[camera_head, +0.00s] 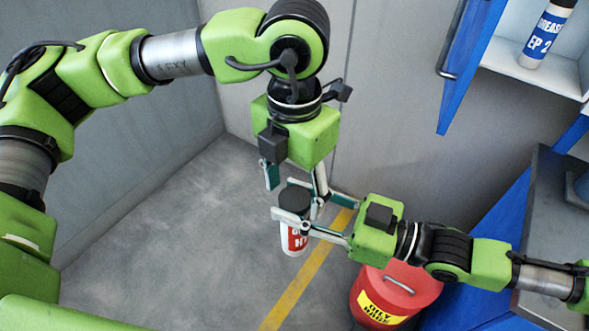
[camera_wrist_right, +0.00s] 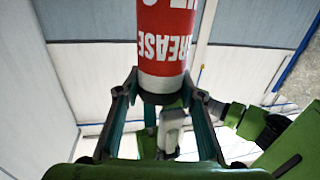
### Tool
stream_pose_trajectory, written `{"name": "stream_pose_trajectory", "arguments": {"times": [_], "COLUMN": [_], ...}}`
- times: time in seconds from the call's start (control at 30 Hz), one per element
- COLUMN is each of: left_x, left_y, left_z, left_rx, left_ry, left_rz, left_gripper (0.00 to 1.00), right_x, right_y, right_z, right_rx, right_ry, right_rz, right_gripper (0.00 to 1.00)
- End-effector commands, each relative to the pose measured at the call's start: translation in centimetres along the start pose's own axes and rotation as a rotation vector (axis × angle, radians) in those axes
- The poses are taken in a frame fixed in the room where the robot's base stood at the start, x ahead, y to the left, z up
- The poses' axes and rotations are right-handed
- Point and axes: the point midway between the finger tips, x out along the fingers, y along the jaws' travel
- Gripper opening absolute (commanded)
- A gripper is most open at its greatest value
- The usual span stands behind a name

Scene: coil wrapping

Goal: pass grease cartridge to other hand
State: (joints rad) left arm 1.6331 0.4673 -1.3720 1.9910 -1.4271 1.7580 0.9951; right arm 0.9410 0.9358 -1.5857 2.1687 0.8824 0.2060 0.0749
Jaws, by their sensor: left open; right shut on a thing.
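The grease cartridge (camera_head: 293,240) is white with a red label and a dark cap. It hangs upright above the floor, held in my right gripper (camera_head: 292,218), which comes in from the right and is shut on its upper part. In the right wrist view the cartridge (camera_wrist_right: 165,42) shows its red label between the fingers of my right gripper (camera_wrist_right: 163,95). My left gripper (camera_head: 297,184) is open and points down from above. Its fingers are apart, close above and around the cap end of the cartridge; whether they touch it is not clear.
A second cartridge (camera_head: 546,36) with a blue label stands on a shelf (camera_head: 540,78) in the blue cabinet at upper right. A red oily waste bin (camera_head: 410,284) stands below my right arm. A dark bench (camera_head: 547,190) is at the right. The grey floor at left is clear.

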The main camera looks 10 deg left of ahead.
Motion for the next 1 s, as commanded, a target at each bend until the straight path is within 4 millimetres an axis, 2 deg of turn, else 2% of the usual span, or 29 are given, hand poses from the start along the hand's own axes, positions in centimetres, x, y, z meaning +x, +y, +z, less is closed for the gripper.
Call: {"name": "stream_pose_trajectory", "arguments": {"times": [0.1,0.33,0.5,0.77,0.9,0.97,1.0], "left_x": [2.3,5.3,6.1,6.2,6.2,6.2,6.2], "left_y": [0.0,0.0,0.0,0.0,0.0,0.0,0.1], "left_z": [-0.1,0.0,0.0,0.0,0.0,0.0,0.0], "left_rx": [0.001,0.000,0.001,0.001,0.001,0.001,0.001], "left_ry": [0.003,0.002,0.000,-0.001,0.000,0.000,0.000], "left_rz": [-0.001,0.000,-0.001,0.000,0.000,0.001,0.001], "left_gripper": [0.57,0.57,0.57,0.57,0.20,0.05,0.01], "right_x": [0.0,0.0,0.0,0.0,0.0,0.0,0.0], "right_y": [0.0,0.0,0.0,0.0,0.0,0.0,0.0], "right_z": [-0.2,-0.2,-0.2,-0.2,-0.2,-0.2,-0.2], "right_rx": [-0.001,-0.001,-0.002,-0.002,-0.002,-0.001,-0.001], "right_ry": [0.004,0.004,0.004,0.004,0.004,0.004,0.004], "right_rz": [-0.001,-0.001,-0.001,-0.001,-0.001,-0.001,-0.001], "right_gripper": [0.00,0.00,0.00,0.00,0.00,0.00,0.00]}}
